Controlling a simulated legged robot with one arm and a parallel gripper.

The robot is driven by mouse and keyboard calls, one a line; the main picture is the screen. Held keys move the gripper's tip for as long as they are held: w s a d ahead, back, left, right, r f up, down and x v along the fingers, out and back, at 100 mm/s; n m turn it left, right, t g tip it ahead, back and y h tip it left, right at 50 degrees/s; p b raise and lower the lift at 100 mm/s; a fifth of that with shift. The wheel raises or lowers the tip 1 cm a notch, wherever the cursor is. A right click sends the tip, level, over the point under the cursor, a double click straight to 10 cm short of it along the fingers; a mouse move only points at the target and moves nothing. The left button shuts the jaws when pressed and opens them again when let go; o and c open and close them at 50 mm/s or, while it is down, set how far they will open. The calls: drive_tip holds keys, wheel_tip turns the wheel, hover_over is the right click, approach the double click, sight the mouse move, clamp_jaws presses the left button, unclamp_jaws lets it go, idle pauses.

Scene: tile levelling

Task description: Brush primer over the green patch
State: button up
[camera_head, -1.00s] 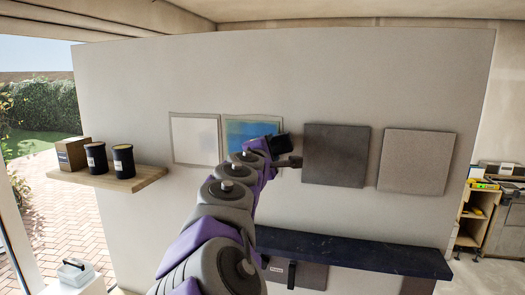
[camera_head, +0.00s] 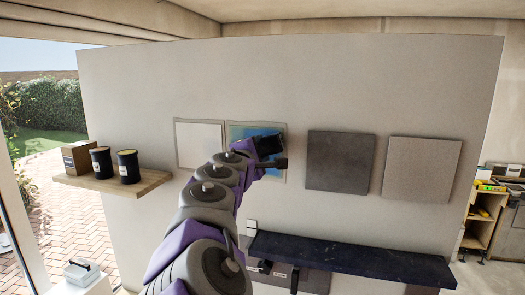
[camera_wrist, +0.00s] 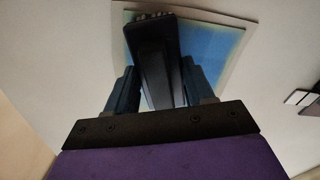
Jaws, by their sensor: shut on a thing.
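The patch (camera_head: 241,134) is a framed square on the grey wall. It looks mostly blue, with a pale greenish-yellow border, rather than plain green. It also shows in the wrist view (camera_wrist: 218,50), behind the tool. My gripper (camera_wrist: 160,82) is shut on a dark brush-like tool (camera_wrist: 153,58), with a dark finger on each side of it. In the head view the tool (camera_head: 268,146) lies over the patch's right part and hides it. I cannot tell whether its tip touches the surface. My arm covers the patch's lower left.
A pale framed square (camera_head: 200,146) is left of the patch. A dark panel (camera_head: 339,161) and a light grey panel (camera_head: 421,168) are to its right. A wooden shelf (camera_head: 145,186) holds two dark tins (camera_head: 129,167) and a box (camera_head: 78,157). A dark ledge (camera_head: 350,257) juts out below.

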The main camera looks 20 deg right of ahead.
drive_tip(key=shift+w+a+r+p, duration=0.15)
drive_tip(key=shift+w+a, duration=0.2)
drive_tip(key=shift+a, duration=0.2)
drive_tip(key=shift+w+a+r+p, duration=0.15)
drive_tip(key=shift+w+a, duration=0.15)
drive_tip(key=shift+a, duration=0.25)
drive_tip(key=w+a, duration=0.1)
drive_tip(key=a, duration=0.1)
drive_tip(key=w+a+p, duration=0.1)
drive_tip(key=w+a, duration=0.1)
drive_tip(key=w+a+p, duration=0.1)
drive_tip(key=a, duration=0.1)
drive_tip(key=shift+w+f, duration=0.2)
drive_tip(key=shift+w, duration=0.15)
drive_tip(key=shift+s, duration=0.1)
drive_tip(key=shift+v, duration=2.95)
drive_tip(key=shift+b+v, duration=0.4)
drive_tip(key=shift+v, duration=1.1)
drive_tip(key=shift+d, duration=0.15)
drive_tip(key=x, duration=0.7)
drive_tip(key=shift+w+p, duration=0.25)
drive_tip(key=shift+p, duration=0.15)
